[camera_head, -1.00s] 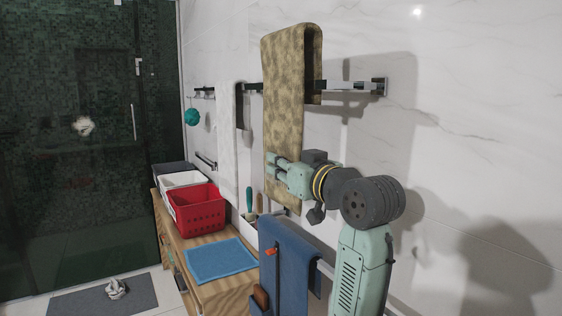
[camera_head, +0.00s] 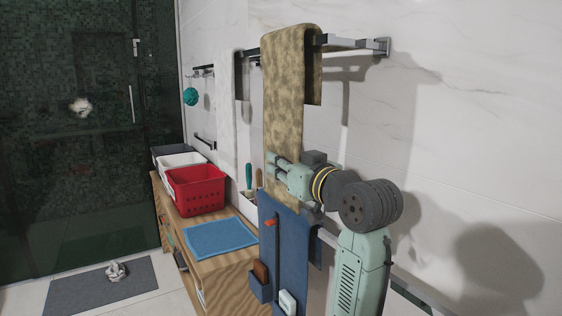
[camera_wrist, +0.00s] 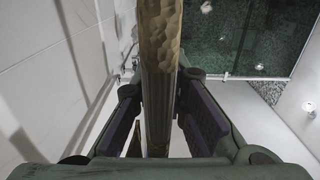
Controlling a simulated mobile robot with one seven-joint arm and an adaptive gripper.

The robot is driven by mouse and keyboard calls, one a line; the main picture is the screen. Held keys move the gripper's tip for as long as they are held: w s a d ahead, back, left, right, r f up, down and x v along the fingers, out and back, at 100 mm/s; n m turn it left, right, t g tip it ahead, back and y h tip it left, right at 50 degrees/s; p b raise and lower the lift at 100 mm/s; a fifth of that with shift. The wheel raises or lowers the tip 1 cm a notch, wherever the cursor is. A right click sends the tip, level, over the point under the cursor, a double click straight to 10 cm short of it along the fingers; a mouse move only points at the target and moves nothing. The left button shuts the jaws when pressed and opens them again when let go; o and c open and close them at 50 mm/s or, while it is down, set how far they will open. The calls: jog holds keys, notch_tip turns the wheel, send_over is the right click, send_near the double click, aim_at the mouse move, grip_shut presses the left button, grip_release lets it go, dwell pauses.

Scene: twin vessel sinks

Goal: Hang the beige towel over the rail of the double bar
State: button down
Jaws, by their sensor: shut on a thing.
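The beige mottled towel (camera_head: 283,100) hangs folded over the double bar's rail (camera_head: 345,41) on the wall, a long flap in front and a short flap behind. Its fold top is about level with the rail; I cannot tell whether it rests on it. My gripper (camera_head: 273,167) is shut on the lower part of the front flap. In the wrist view the towel (camera_wrist: 160,50) runs edge-on between the fingers of my gripper (camera_wrist: 160,105). The towel's lower end is hidden or overlaps the blue towel in the picture.
A wooden counter (camera_head: 230,277) holds a red basket (camera_head: 196,190), a white bin (camera_head: 180,160) and a blue cloth (camera_head: 220,237). A pale towel (camera_head: 225,110) hangs left on the wall. The wall right of the rail is clear.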

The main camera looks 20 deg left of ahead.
jog(key=shift+f, duration=0.25)
jog(key=c, duration=1.5)
grip_release()
jog(key=shift+c, duration=0.2)
